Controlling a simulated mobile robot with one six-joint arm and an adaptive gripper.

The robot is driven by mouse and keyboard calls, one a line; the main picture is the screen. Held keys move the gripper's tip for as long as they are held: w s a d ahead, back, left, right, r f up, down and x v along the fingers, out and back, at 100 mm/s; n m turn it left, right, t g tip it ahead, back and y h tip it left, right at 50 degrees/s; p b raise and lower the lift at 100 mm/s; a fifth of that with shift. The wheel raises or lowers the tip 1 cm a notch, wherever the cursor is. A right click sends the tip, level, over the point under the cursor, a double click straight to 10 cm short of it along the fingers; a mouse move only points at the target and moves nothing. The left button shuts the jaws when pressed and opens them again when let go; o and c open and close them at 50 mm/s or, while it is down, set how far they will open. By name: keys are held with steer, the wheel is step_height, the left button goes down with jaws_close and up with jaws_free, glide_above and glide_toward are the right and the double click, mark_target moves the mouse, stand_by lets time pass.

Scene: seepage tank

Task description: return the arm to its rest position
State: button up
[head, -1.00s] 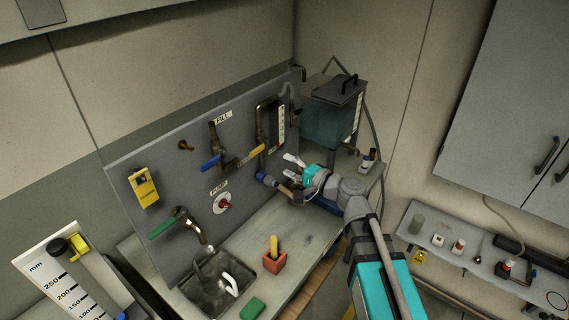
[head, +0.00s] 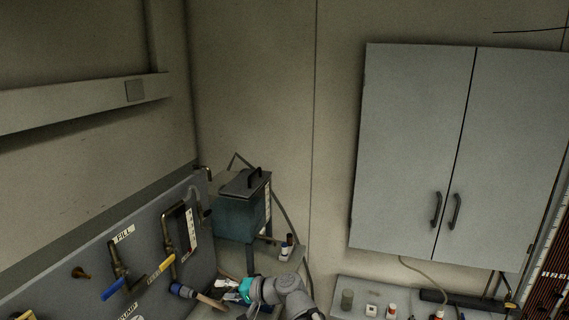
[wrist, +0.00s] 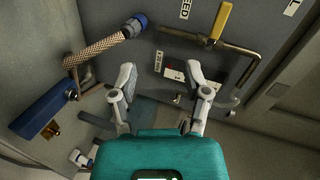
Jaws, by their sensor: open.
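My gripper (wrist: 161,84) is in the wrist view with its two grey fingers spread wide and nothing between them. Its fingers point toward the grey panel (wrist: 170,20) with the pipes. In the head view my gripper (head: 236,290) is low in the picture, by the foot of the panel (head: 195,258) and in front of the tank (head: 238,217). My arm runs out of the bottom edge there, so most of it is hidden.
A yellow-handled valve (wrist: 220,22) and a braided hose (wrist: 98,46) with a blue end are close to my gripper in the wrist view. Small bottles (head: 287,246) stand right of the tank. A wall cabinet (head: 410,150) hangs above a shelf (head: 350,284) at right.

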steer(key=s+d+f+g+h, duration=0.1)
steer(key=d+f+h, duration=0.3)
steer(key=d, duration=0.7)
steer(key=s+d+f+g+h, duration=0.1)
steer(key=s+d+f+h, duration=0.2)
steer(key=d, duration=0.8)
steer(key=s+d+f+n+g+h, duration=0.1)
steer(key=s+d+f+h, duration=0.1)
steer(key=d+f+h, duration=0.4)
steer(key=d+h, duration=0.1)
steer(key=d, duration=0.4)
steer(key=shift+g, duration=0.4)
